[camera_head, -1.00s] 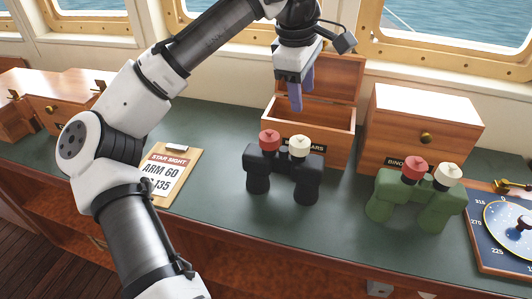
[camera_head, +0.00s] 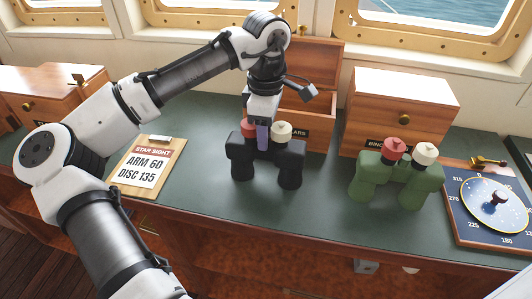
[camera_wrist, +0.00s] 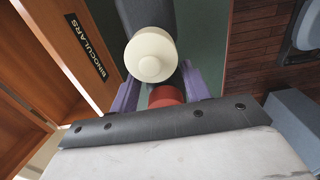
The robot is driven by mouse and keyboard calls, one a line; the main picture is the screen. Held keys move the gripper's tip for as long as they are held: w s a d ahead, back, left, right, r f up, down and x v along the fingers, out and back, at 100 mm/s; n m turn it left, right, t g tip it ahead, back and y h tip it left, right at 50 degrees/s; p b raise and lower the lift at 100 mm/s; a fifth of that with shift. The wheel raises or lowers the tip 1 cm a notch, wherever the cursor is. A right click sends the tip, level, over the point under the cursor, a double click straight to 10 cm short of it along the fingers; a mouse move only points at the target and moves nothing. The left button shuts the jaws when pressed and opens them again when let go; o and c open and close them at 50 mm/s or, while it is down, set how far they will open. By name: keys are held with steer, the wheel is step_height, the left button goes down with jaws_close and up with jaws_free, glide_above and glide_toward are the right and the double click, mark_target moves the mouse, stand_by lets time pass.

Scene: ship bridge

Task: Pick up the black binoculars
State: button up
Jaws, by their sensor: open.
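The black binoculars (camera_head: 290,165) stand upright on the green counter, with one red cap and one cream cap on top. My gripper (camera_head: 263,137) is open, its purple fingers pointing down at the middle of the binoculars, between the two caps in the head view. In the wrist view the fingers of my gripper (camera_wrist: 160,85) show either side of the red cap (camera_wrist: 166,96), with the cream cap (camera_wrist: 150,55) just beyond. The dark barrel (camera_wrist: 140,14) shows behind the cream cap. Whether the fingers touch the binoculars cannot be told.
An open wooden box (camera_head: 318,105) labelled for binoculars stands close behind. Green binoculars (camera_head: 398,180) stand to the right, before a closed wooden box (camera_head: 400,110). A clipboard (camera_head: 146,168) lies left and a blue dial board (camera_head: 460,222) far right.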

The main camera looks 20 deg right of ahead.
mark_target(266, 154)
step_height(266, 154, down, 3)
steer(key=shift+f, duration=0.15)
steer(key=shift+c, duration=0.2)
jaws_close()
